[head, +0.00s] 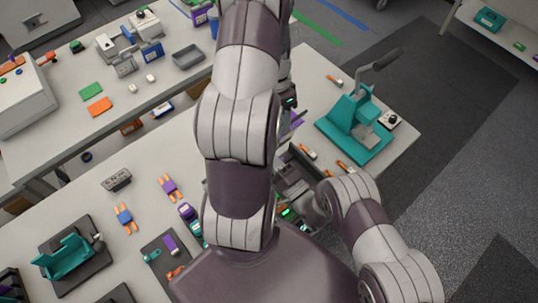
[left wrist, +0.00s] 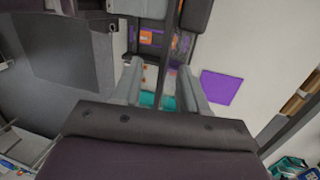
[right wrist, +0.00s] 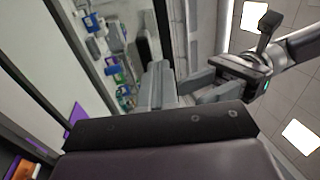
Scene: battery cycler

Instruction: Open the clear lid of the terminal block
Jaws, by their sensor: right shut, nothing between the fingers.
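I cannot make out the clear lid in any view. In the head view my arm covers the middle of the bench, where the terminal block may be hidden. In the left wrist view my left gripper (left wrist: 160,66) is open, its fingers well apart with a gap between them. Beyond the gap are small teal parts (left wrist: 148,100) and an orange and purple unit in a dark frame; I cannot tell whether these belong to the terminal block. In the right wrist view my right gripper (right wrist: 158,72) is shut and empty, its fingers together.
A teal lever press (head: 352,128) stands at the bench's right corner, near orange-handled tools (head: 308,151). A teal holder on a dark plate (head: 68,255) and small orange-legged parts (head: 124,218) lie at left. A purple square (left wrist: 221,87) lies on a pale surface. Bare bench shows at left.

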